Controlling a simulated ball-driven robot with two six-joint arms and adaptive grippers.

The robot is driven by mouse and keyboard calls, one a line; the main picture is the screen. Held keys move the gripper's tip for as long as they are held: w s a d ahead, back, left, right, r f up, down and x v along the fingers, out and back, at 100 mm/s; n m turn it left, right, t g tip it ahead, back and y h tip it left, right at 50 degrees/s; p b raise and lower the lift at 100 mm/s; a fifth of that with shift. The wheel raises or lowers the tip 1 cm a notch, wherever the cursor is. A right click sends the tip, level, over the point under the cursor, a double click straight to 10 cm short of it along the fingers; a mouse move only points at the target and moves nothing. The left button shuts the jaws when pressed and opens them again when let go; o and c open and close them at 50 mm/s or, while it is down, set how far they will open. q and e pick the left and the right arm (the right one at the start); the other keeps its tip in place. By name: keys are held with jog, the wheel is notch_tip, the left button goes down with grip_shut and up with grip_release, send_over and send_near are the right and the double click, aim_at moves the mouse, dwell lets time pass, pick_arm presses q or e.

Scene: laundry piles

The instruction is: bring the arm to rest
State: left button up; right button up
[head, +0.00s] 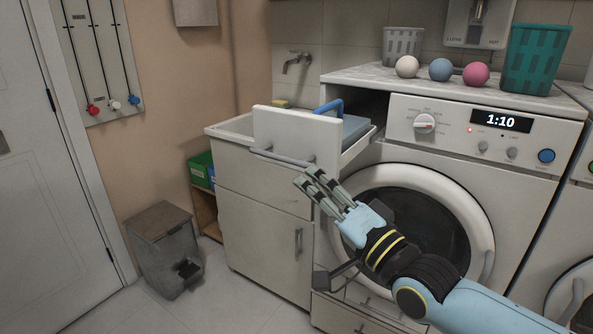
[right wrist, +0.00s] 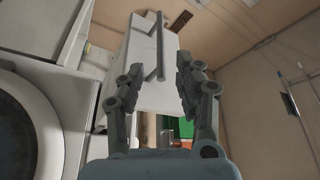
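My right arm reaches in from the lower right in the head view. Its gripper (head: 308,177) is near the right end of the grey bar handle (head: 280,158) of a pulled-out white drawer (head: 283,137). In the right wrist view the two fingers of the gripper (right wrist: 160,75) stand apart with nothing held between them. The handle (right wrist: 160,45) shows in that view past the fingertips, in front of the white drawer front (right wrist: 140,60). I cannot tell whether a finger touches it. My left gripper is not in view.
A washing machine (head: 405,105) with a round door (head: 365,180) stands close behind my right forearm. A blue-handled item (head: 328,106) is in the open drawer. White, blue and pink balls (head: 476,74) sit on the counter. A grey bin (head: 165,255) stands left; floor near it is clear.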

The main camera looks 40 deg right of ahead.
jog(key=shift+v, duration=1.2)
jog(key=s+d+f+n+g+h+b, duration=0.1)
jog(key=s+f+g+b, duration=0.15)
jog(key=f, duration=1.05)
jog(key=s+f+n+g+b, duration=0.1)
jog(key=s+f+g, duration=0.3)
jog(key=f, duration=0.9)
jog(key=s+d+f+n+g+h+b, duration=0.1)
jog(key=s+f+g, duration=0.2)
jog(key=f, duration=1)
jog(key=s+f+n+g, duration=0.2)
jog(key=s+f, duration=0.4)
jog(key=s, duration=0.4)
jog(key=s+a+f+n+g, duration=0.1)
jog(key=s+f+n+g, duration=0.2)
jog(key=s+f, duration=0.3)
jog(key=s+a+f+n+g+b, duration=0.1)
jog(key=s+f+n+g, duration=0.2)
jog(key=s, duration=1.1)
notch_tip(320, 180, down, 3)
jog(key=shift+s+f+g, duration=0.25)
jog(key=shift+g, duration=0.8)
